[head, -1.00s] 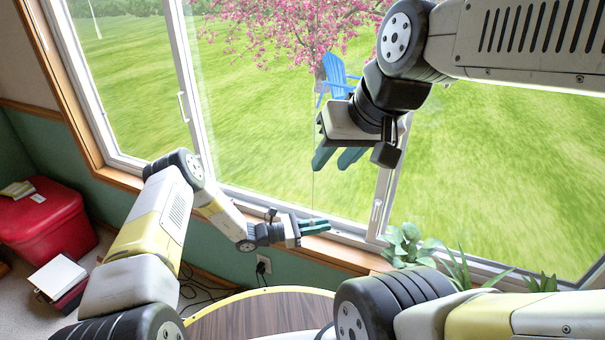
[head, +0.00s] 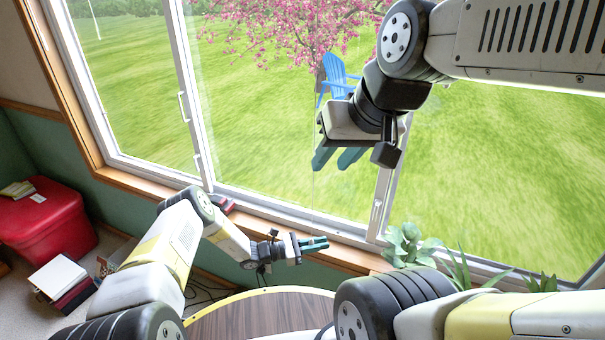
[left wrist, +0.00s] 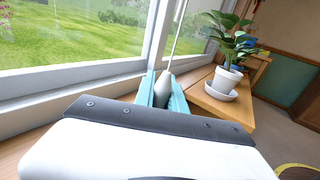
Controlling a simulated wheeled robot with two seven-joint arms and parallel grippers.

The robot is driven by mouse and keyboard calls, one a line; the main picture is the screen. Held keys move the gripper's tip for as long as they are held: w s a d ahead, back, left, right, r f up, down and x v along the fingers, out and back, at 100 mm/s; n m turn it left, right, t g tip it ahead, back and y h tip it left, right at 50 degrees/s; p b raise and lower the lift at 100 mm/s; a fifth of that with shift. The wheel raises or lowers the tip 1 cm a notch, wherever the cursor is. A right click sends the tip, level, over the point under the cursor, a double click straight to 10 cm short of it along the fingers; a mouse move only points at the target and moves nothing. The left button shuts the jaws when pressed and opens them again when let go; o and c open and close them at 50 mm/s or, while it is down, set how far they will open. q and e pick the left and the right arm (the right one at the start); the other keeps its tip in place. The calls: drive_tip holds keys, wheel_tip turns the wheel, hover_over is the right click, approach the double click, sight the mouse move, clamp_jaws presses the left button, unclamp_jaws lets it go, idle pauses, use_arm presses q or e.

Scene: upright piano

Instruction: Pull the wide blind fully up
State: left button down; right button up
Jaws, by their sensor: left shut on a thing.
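The wide blind's covering is in neither view. A thin pull cord (head: 313,190) hangs in front of the window in the head view. In the left wrist view the cord (left wrist: 179,38) runs up from a grey, bell-shaped pull (left wrist: 178,100). My left gripper (head: 322,243) is shut on this pull, low by the window sill; its teal fingers (left wrist: 160,92) also show in the left wrist view. In the head view the pull is too small to make out. My right gripper (head: 338,158) is open and empty, fingers pointing down, in front of the glass near the cord.
The wooden sill (head: 250,215) runs below the large window. Potted plants (head: 408,245) stand along it to the right; one white pot (left wrist: 228,80) is close to my left gripper. A round wooden tabletop (head: 262,315) lies below. A red box (head: 45,222) is at far left.

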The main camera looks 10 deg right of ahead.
use_arm(q)
drive_tip(key=shift+f, duration=0.15)
wheel_tip(320, 180, down, 8)
drive_tip(key=shift+s+f, duration=0.1)
drive_tip(key=shift+s, duration=0.05)
drive_tip(key=shift+s+a+f, duration=0.15)
drive_tip(key=shift+f, duration=0.3)
drive_tip(key=c, duration=1.2)
unclamp_jaws()
drive_tip(key=shift+c, duration=0.2)
drive_tip(key=shift+a, duration=0.1)
drive_tip(key=a, duration=0.5)
drive_tip(key=shift+w+f, duration=0.1)
drive_tip(key=shift+w, duration=0.1)
